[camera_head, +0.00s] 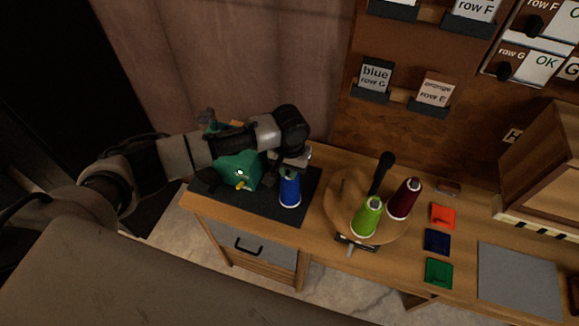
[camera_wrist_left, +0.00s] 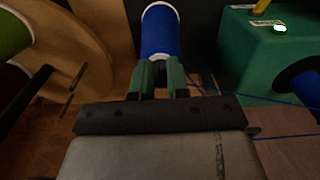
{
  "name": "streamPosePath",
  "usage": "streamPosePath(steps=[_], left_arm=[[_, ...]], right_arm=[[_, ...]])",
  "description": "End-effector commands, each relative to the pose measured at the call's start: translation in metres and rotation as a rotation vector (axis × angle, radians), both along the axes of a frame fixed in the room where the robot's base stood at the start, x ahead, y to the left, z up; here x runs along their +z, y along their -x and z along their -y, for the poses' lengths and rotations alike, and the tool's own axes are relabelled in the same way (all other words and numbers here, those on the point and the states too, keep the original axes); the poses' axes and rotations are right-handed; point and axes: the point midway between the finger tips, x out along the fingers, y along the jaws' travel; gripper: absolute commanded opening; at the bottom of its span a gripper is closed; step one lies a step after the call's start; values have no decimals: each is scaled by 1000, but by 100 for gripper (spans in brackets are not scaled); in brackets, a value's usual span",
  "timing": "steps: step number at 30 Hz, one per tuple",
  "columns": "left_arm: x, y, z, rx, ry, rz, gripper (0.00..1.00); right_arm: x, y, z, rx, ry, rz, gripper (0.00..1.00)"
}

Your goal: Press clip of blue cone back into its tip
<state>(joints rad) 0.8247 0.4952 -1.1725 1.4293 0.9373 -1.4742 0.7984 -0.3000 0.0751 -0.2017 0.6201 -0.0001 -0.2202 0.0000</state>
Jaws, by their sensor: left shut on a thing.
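The blue cone (camera_head: 289,192) stands on a dark mat (camera_head: 285,215) at the left end of the bench. My left gripper (camera_head: 288,168) reaches down over its upper end. In the left wrist view the cone (camera_wrist_left: 160,32) lies straight beyond the fingers of my left gripper (camera_wrist_left: 163,78), which are shut at its narrow end. The clip and tip are hidden between the fingers, so I cannot tell how the clip sits. My right gripper is in neither view.
A green machine (camera_head: 240,170) stands close left of the cone. A round wooden turntable (camera_head: 340,200) to the right holds a lime cone (camera_head: 367,217), a dark red cone (camera_head: 404,199) and a black handle (camera_head: 381,172). Blue thread (camera_wrist_left: 280,100) runs beside the gripper.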

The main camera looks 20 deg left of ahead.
Motion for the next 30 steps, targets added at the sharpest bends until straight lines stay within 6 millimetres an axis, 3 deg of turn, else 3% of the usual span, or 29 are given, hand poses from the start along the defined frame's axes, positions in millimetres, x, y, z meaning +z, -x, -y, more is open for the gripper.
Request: streamPosePath(steps=[25, 26, 30], left_arm=[[-5, 1, 0, -1, 0, 0, 0], [-5, 1, 0, -1, 0, 0, 17], [-5, 1, 0, -1, 0, 0, 38]], right_arm=[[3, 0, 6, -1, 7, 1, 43], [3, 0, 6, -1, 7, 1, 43], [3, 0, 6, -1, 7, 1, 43]])
